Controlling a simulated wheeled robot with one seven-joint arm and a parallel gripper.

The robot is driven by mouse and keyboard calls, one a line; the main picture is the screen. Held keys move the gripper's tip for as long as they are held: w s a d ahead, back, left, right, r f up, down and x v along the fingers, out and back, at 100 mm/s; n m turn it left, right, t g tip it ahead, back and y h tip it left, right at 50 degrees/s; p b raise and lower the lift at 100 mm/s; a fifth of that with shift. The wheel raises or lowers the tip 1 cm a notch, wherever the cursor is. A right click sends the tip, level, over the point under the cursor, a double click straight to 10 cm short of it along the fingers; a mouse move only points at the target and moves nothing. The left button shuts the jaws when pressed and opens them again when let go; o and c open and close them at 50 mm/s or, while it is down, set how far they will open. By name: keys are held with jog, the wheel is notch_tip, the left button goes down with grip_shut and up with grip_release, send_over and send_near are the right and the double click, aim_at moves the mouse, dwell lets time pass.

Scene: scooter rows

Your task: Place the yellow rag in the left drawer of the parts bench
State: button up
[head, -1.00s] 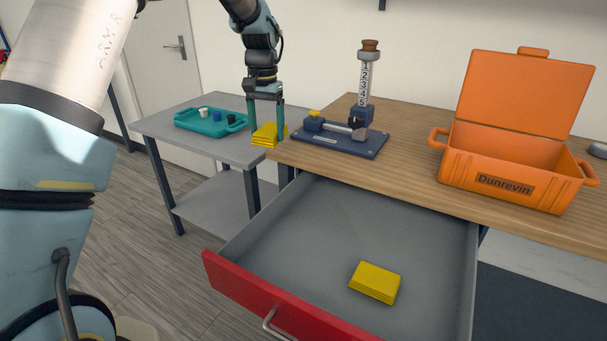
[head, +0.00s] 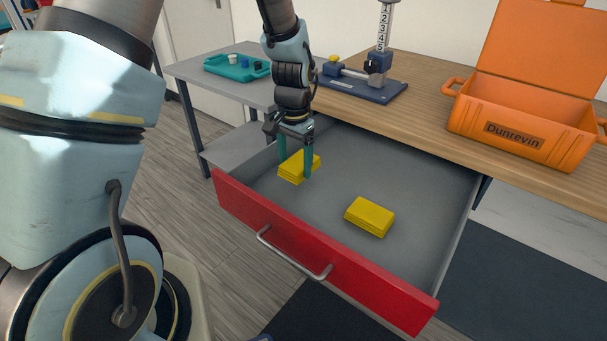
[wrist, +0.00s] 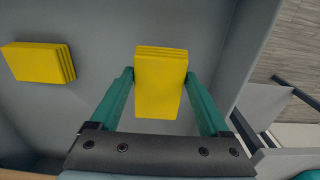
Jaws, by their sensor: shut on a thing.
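My gripper (head: 294,164) is shut on a folded yellow rag (head: 298,168) and holds it inside the open drawer (head: 322,267) with the red front. In the wrist view the held rag (wrist: 160,80) sits between the two teal fingers. I cannot tell whether the rag touches the drawer floor. A second folded yellow rag (head: 369,217) lies on the grey drawer floor to the right of the held one. It also shows at the left of the wrist view (wrist: 38,62).
An orange open case (head: 522,130) labelled Dunrevin and a blue-based measuring device (head: 362,90) stand on the wooden bench top (head: 430,122). A grey side table (head: 200,68) carries a teal tray (head: 236,68). The drawer floor around the second rag is clear.

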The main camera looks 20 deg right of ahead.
aim_at(295, 164)
jog(key=shift+f+p, duration=0.3)
jog(key=shift+f, duration=1.85)
jog(key=shift+f, duration=0.1)
jog(key=o, duration=1.2)
notch_tip(295, 164, up, 12)
jog(key=shift+r+b, duration=0.15)
jog(key=shift+b, duration=0.8)
jog(key=shift+s+a+r+n+t+p, duration=0.4)
jog(key=shift+a+n, duration=1.45)
jog(key=shift+a, duration=2.95)
jog(key=shift+s+a+r+n+t+p, duration=0.15)
jog(key=shift+s+a+r+n, duration=1.15)
jog(key=shift+a, duration=3.45)
jog(key=shift+w+a+r+n+t+p, duration=0.1)
jog(key=shift+w+a+r+n+t, duration=0.2)
jog(key=shift+a+n, duration=3.3)
